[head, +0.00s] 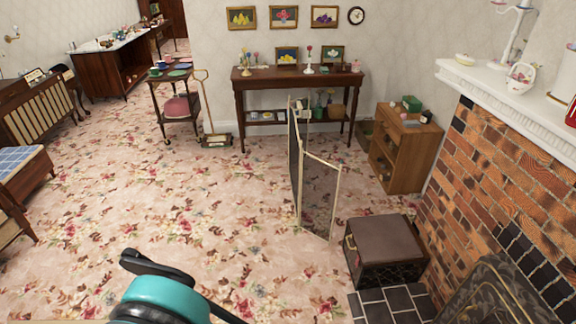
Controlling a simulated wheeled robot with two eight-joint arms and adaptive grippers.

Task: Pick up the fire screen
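The fire screen (320,195) stands upright on the carpet, right of centre in the head view. It has dark see-through mesh panels in a thin cream frame, set at an angle to each other. One panel is seen almost edge-on. Nothing of mine touches it. A teal and black part of my own arm shows at the bottom edge, left of centre, well apart from the screen.
A brown leather-topped box (385,240) stands right of the screen, by the brick fireplace (500,170) and its dark tiled hearth (390,303). A wooden cabinet (405,150) and console table (300,80) stand behind. The carpet left of the screen is clear.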

